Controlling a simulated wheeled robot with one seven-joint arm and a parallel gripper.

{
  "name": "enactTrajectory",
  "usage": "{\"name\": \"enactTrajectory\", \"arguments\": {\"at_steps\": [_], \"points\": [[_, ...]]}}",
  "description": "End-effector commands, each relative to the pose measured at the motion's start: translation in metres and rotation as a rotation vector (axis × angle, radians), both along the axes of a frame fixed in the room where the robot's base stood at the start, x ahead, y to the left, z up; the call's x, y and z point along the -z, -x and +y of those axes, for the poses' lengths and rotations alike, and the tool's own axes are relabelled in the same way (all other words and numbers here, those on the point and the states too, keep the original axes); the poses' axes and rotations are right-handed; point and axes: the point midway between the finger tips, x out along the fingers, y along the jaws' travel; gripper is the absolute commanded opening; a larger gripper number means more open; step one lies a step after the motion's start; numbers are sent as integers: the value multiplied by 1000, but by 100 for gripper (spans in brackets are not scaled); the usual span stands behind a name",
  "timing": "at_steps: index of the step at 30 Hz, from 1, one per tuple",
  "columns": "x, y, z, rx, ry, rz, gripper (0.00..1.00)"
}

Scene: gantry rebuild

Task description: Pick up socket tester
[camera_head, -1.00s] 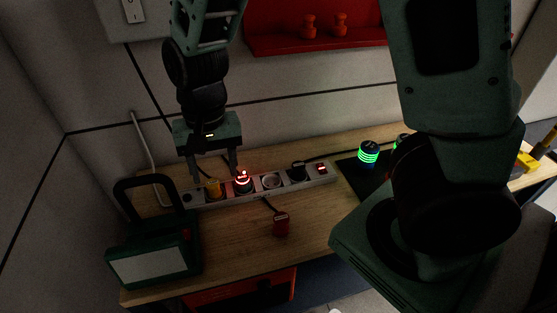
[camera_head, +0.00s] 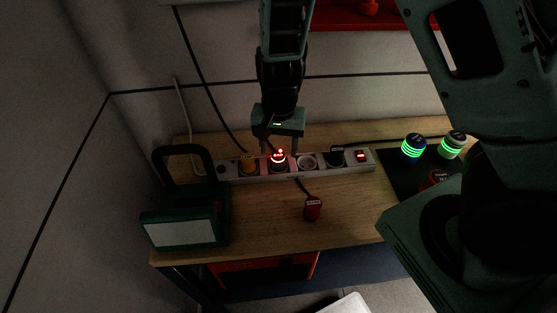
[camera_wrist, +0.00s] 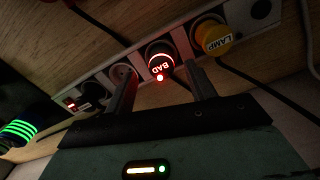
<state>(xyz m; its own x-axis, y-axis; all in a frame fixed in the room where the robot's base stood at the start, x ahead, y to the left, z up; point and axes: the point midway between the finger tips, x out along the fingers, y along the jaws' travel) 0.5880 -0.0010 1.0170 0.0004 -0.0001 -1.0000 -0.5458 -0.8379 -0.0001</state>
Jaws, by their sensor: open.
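The socket tester, a round black device with a red glowing ring and a lit "BAD" label, sits in the power strip (camera_head: 228,177). The tester (camera_head: 278,160) also shows in the wrist view (camera_wrist: 160,64). My gripper (camera_head: 282,150) is open and empty, pointing down over the strip. In the wrist view my gripper's fingers (camera_wrist: 163,72) stand to either side of the tester, with gaps visible. Whether they reach down around its body is not clear.
A yellow "LAMP" plug (camera_wrist: 216,38) is beside the tester, and a black plug (camera_head: 337,155) is further right. A red plug (camera_head: 312,208) lies on the bench. Green-ringed devices (camera_head: 413,146) stand on a dark mat at right. A lamp (camera_head: 183,226) stands at left.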

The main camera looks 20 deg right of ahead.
Motion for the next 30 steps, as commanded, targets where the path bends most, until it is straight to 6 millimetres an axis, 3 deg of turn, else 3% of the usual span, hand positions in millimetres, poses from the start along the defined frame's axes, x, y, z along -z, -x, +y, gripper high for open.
{"name": "enactTrajectory", "arguments": {"at_steps": [6, 15, 16, 21, 30], "points": [[30, -1, 0, 1, 0, 4, 55], [36, -2, 1, 0, -1, 0, 55], [36, -2, 1, 0, -1, 0, 52], [35, -2, 1, 0, -1, 0, 6], [33, -2, 1, -1, -1, -1, 3]]}}
